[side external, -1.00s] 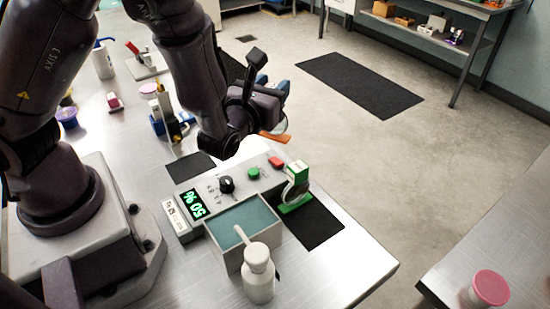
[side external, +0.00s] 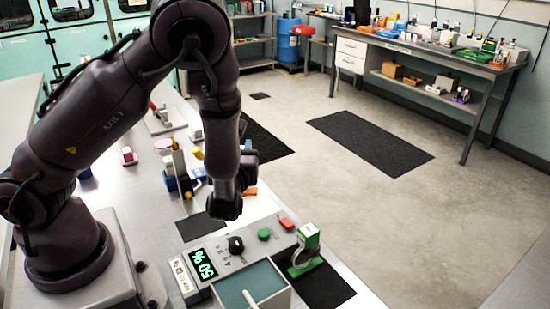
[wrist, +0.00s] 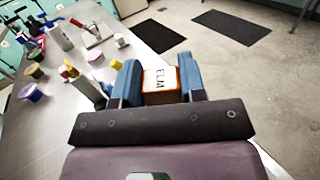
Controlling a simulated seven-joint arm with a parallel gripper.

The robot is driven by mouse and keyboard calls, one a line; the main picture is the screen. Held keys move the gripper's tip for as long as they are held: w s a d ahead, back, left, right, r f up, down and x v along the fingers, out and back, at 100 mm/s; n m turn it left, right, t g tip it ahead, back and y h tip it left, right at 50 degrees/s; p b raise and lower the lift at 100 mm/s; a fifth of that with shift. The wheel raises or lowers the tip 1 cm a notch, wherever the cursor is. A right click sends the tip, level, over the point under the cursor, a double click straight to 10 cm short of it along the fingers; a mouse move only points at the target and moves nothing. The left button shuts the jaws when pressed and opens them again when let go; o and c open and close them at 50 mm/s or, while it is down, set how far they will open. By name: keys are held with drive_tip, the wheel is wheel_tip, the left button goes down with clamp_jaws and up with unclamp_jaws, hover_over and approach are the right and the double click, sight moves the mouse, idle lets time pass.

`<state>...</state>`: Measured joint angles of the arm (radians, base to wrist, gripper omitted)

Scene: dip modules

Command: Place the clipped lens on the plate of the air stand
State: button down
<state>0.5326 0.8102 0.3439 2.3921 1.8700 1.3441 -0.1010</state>
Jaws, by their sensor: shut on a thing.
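My gripper (wrist: 159,66) has two blue fingers. It is shut on a piece with orange edges and a white lettered face, the clipped lens's clip (wrist: 160,86) by its look. A bit of orange (side external: 250,190) shows below my gripper in the side view, but the lens itself cannot be made out. The piece is held above the table's far edge. A green and white stand (side external: 305,250) is on a black mat at the front right. I cannot tell whether it is the air stand, and no plate is clear on it.
A grey control box (side external: 236,260) with a "50 %" display, knob and buttons stands in front, beside a teal-topped basin (side external: 252,287). Small blue and yellow items (side external: 178,175) crowd the table left of my gripper. A black mat (side external: 200,226) lies bare nearer the box.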

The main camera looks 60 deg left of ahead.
drive_tip(key=s+a+f+n+g+y, duration=0.25)
drive_tip(key=s+a+n+g, duration=0.25)
drive_tip(key=s+n+g, duration=0.35)
drive_tip(key=shift+m+g+y, duration=0.25)
drive_tip(key=shift+m+g, duration=0.4)
drive_tip(key=shift+m, duration=0.3)
drive_tip(key=shift+s+d+f, duration=0.1)
drive_tip(key=shift+s+f, duration=0.05)
drive_tip(key=shift+f, duration=0.8)
drive_tip(key=shift+s+d+f, duration=0.1)
drive_tip(key=shift+s+f, duration=0.05)
drive_tip(key=shift+f, duration=0.85)
drive_tip(key=shift+s+f, duration=0.15)
drive_tip(key=shift+f, duration=0.8)
drive_tip(key=shift+f, duration=0.55)
drive_tip(key=c, duration=0.6)
unclamp_jaws()
drive_tip(key=shift+d, duration=0.1)
